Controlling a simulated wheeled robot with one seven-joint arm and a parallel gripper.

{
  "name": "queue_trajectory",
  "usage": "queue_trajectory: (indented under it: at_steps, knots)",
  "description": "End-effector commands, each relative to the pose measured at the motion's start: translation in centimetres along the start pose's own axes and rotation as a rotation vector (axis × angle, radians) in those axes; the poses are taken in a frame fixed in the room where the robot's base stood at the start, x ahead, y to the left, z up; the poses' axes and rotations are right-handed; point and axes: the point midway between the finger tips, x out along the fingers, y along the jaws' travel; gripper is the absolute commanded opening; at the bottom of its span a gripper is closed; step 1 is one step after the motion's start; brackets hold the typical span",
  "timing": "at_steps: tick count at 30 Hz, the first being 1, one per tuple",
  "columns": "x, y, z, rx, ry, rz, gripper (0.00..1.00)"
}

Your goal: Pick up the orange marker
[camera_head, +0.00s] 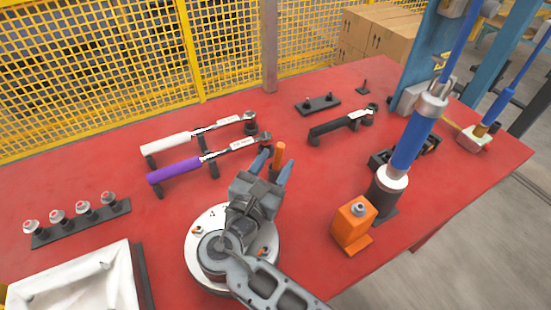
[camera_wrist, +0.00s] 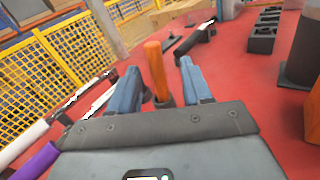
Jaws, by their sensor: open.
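The orange marker (camera_head: 279,156) stands upright on the red table, near the middle, partly hidden by my gripper in the head view. In the wrist view the orange marker (camera_wrist: 156,72) rises between my two blue fingers, with its lower end at the gripper body's edge. My gripper (camera_head: 272,170) is open, with one finger on each side of the marker. In the wrist view gaps show between the marker and both fingers of my gripper (camera_wrist: 160,88). Whether the marker touches anything lower down is hidden.
A purple-handled wrench (camera_head: 178,171) and a white-handled wrench (camera_head: 168,143) lie on stands to the left. A black-handled tool (camera_head: 332,126) lies behind. A round metal plate (camera_head: 200,222) sits under my arm. An orange block (camera_head: 352,226) and a blue-and-silver cylinder (camera_head: 408,145) stand to the right.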

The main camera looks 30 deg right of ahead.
Motion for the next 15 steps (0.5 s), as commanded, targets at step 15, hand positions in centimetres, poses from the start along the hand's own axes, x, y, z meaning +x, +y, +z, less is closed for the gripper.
queue_trajectory:
  at_steps: [15]
  knots:
    - [5.6, 0.4, 0.8, 0.004, 0.002, 0.001, 0.49]
